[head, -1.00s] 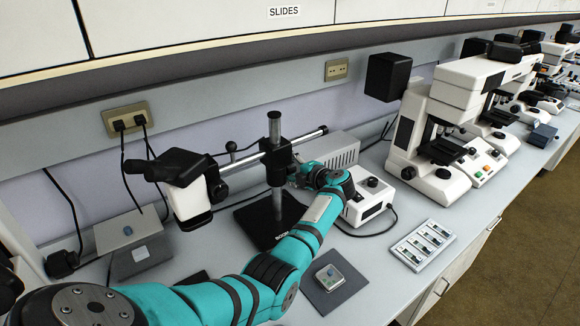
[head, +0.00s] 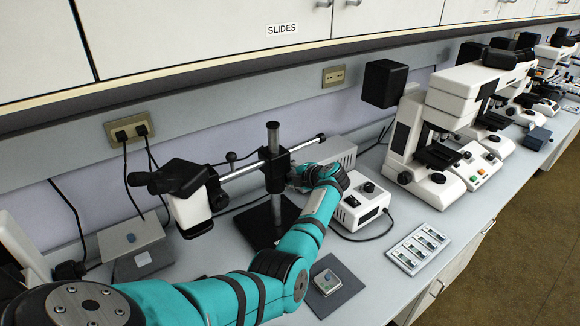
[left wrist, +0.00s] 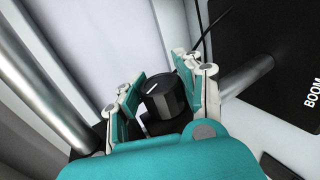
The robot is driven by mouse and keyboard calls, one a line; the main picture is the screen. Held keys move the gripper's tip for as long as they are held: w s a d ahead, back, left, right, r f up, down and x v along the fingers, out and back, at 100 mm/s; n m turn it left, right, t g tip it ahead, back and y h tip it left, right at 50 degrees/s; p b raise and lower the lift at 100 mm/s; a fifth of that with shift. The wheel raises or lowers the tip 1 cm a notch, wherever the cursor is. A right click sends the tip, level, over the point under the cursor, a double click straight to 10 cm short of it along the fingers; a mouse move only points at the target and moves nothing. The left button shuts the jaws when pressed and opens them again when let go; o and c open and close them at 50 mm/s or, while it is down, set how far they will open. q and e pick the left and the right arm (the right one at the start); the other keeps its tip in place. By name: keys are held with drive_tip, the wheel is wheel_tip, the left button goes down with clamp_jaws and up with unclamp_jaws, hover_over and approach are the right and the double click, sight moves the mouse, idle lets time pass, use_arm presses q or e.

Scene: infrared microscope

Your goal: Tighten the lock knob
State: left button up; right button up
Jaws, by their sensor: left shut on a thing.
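The lock knob (left wrist: 165,98) is a black faceted knob with a white line on its face, seen in the left wrist view. My left gripper (left wrist: 159,75) has its two fingers on either side of it and is shut on it. In the head view my left gripper (head: 303,178) is beside the black clamp block (head: 274,169) on the boom stand's upright post (head: 273,135). The knob is hidden there by my gripper and arm. The stand's microscope head (head: 186,196) hangs at the left end of the horizontal boom (head: 238,171). My right gripper does not show.
A white lamp box (head: 361,206) stands close to the right of my left wrist. A small device on a dark pad (head: 343,291) lies near my forearm. A slide tray (head: 419,248) and larger microscopes (head: 437,130) stand further right.

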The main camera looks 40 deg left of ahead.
use_arm(q)
drive_tip(key=shift+r+h+p, duration=0.15)
drive_tip(key=shift+h+p, duration=0.55)
drive_tip(key=shift+h, duration=0.1)
drive_tip(key=shift+f+g, duration=0.2)
drive_tip(key=shift+g, duration=0.1)
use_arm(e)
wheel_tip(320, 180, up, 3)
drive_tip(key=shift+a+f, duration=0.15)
use_arm(q)
drive_tip(key=o, duration=1.1)
drive_tip(key=shift+d, duration=0.2)
drive_tip(key=shift+o, duration=0.8)
drive_tip(key=shift+r, duration=0.1)
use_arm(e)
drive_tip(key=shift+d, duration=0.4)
use_arm(q)
drive_tip(key=v, duration=1.2)
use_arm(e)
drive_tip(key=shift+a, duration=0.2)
